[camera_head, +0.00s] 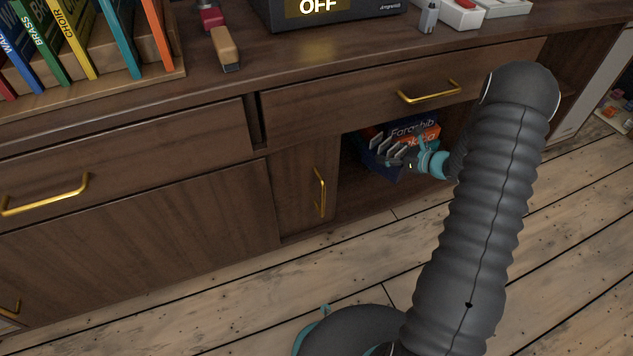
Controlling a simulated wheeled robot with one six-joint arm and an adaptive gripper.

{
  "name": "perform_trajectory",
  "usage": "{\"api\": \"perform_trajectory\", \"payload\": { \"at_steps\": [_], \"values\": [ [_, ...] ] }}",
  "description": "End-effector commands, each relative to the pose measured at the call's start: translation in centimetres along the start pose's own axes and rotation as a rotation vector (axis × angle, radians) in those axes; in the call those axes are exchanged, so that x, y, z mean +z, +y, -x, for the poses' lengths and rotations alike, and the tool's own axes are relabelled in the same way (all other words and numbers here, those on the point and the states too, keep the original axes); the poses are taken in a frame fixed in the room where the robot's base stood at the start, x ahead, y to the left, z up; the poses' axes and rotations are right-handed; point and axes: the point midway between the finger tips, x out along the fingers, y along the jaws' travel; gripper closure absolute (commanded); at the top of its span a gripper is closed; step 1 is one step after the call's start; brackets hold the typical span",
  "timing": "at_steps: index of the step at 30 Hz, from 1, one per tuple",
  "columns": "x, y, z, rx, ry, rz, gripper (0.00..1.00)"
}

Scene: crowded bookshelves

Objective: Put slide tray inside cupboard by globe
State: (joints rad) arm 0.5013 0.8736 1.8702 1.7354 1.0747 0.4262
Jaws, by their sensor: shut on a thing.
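My gripper (402,158) reaches into the open cupboard (350,207) below a drawer. It is shut on a dark blue thing with pale upright pieces, which looks like the slide tray (376,164). The tray is at the cupboard's opening, in front of boxed goods. My fingers and wrist cover part of it, and I cannot tell whether it touches the cupboard floor. No globe is in view.
A blue box (408,124) and an orange box (431,133) stand inside the cupboard. A narrow panel with a gold handle (320,192) is left of the opening. A drawer handle (429,92) juts out above. Books (73,42) and a black device (330,12) are on top.

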Motion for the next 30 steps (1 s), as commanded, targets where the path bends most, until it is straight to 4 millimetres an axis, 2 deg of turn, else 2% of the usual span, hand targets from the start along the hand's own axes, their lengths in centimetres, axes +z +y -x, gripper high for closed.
{"api": "perform_trajectory", "payload": {
  "at_steps": [5,21,30],
  "values": [
    [-0.7,-0.5,-0.6,-0.011,-0.001,-0.005,0.79],
    [-3.2,6.1,-9.5,-0.007,-0.001,-0.005,0.79],
    [-4.1,7.0,-11.0,-0.012,-0.001,-0.006,0.79]
  ]
}}
